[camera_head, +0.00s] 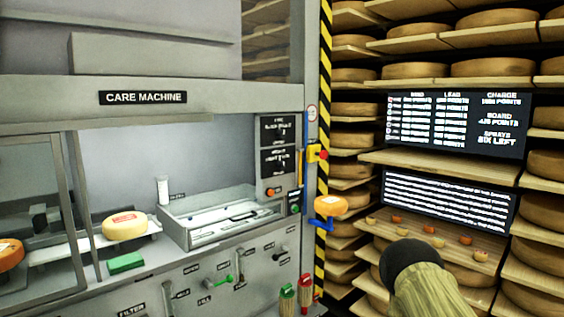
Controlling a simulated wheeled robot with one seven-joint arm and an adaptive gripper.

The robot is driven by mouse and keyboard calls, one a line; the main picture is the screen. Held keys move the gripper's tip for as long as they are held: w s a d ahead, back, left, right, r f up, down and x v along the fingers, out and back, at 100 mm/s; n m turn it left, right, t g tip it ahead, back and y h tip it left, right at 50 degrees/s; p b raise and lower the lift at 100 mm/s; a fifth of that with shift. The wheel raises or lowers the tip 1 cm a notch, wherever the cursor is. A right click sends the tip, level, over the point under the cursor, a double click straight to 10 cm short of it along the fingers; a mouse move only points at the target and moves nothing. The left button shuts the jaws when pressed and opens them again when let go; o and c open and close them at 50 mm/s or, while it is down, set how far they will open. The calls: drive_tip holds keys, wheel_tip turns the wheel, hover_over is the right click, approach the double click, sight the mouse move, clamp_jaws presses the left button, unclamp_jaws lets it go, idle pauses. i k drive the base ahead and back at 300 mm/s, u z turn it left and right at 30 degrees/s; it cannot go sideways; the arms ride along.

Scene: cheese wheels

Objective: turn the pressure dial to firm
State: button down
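The care machine (150,88) fills the left and middle of the head view. No control is readable as the pressure dial. A grey control panel (273,180) at the machine's right carries an orange knob (271,192), with a green control (295,208) beside it. Several small levers and knobs sit on the lower front panel (215,268), including one with a green handle (222,279). Their labels and settings are too small to read surely. A dark rounded end on a beige sleeve, likely part of my arm, rises at the lower right. No gripper fingers show.
A pale cheese wheel (125,225) sits on a white rail at left, above a green block (125,263). An orange cheese (330,205) rests on a blue bracket (318,223) beside the striped post (323,130). Shelves of cheese wheels and two screens fill the right.

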sight(280, 164)
drive_tip(key=k, duration=1.25)
drive_tip(key=z, duration=0.7)
drive_tip(key=i, duration=1.25)
drive_tip(key=u, duration=0.7)
drive_tip(key=i, duration=0.65)
drive_tip(key=u, duration=0.7)
